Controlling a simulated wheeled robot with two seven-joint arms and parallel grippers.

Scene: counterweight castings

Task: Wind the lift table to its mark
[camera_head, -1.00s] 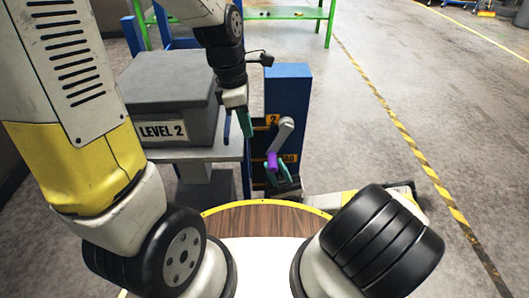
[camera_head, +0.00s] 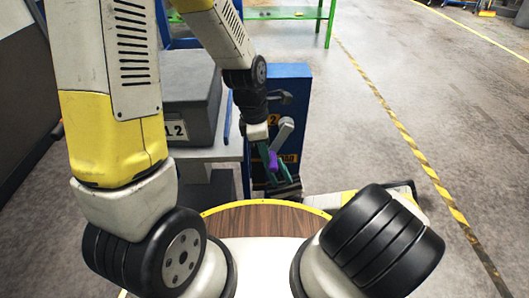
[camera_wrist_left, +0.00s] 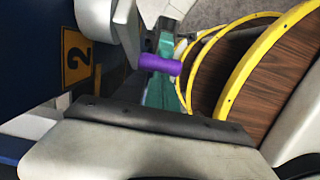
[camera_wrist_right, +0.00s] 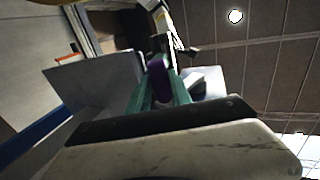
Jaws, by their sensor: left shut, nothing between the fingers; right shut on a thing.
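The lift table (camera_head: 224,154) carries a large grey block (camera_head: 190,105). To its right stands a blue post (camera_head: 291,84) with yellow number plates; one reads 2 in the left wrist view (camera_wrist_left: 77,56). A light grey crank arm (camera_head: 283,134) on the post ends in a purple handle (camera_head: 272,161). My right gripper (camera_head: 286,168) is shut on the purple handle, which sits between its teal fingers in the right wrist view (camera_wrist_right: 158,80). My left gripper (camera_head: 263,155) is shut and empty, close beside the handle's left side. Whether it touches the handle is unclear. The table's mark is not clearly visible.
A round wooden top with a yellow rim (camera_head: 265,212) is in front of me. Open floor lies right, with a yellow-black striped line (camera_head: 415,150). A green frame (camera_head: 290,14) stands behind. My left arm hides part of the block and its label.

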